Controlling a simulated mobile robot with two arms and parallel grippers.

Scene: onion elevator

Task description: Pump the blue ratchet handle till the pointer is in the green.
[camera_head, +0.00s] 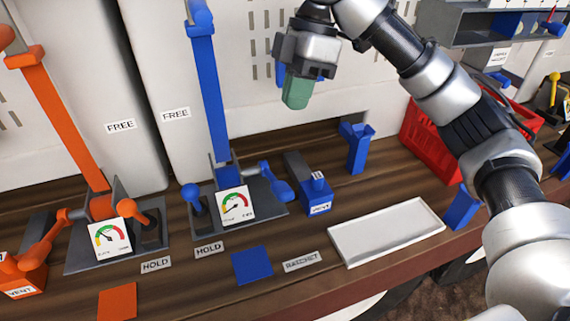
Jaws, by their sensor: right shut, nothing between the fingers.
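The long blue ratchet handle (209,95) stands nearly upright, tilted slightly left, on a grey base plate on the wooden bench. A small white gauge (235,205) with a coloured arc sits at its foot. Its pointer is too small to read surely, but seems to lie towards the lower left. My right gripper (296,92) is shut and empty, with teal fingertips pointing down. In the picture it is to the right of the blue handle, apart from it. My left gripper is not in view.
An orange lever (62,120) with its own gauge (109,237) stands at left. A blue vent block (318,208), a blue upright holder (357,147), a white tray (385,231) and a red crate (428,142) are to the right. A white cabinet stands behind.

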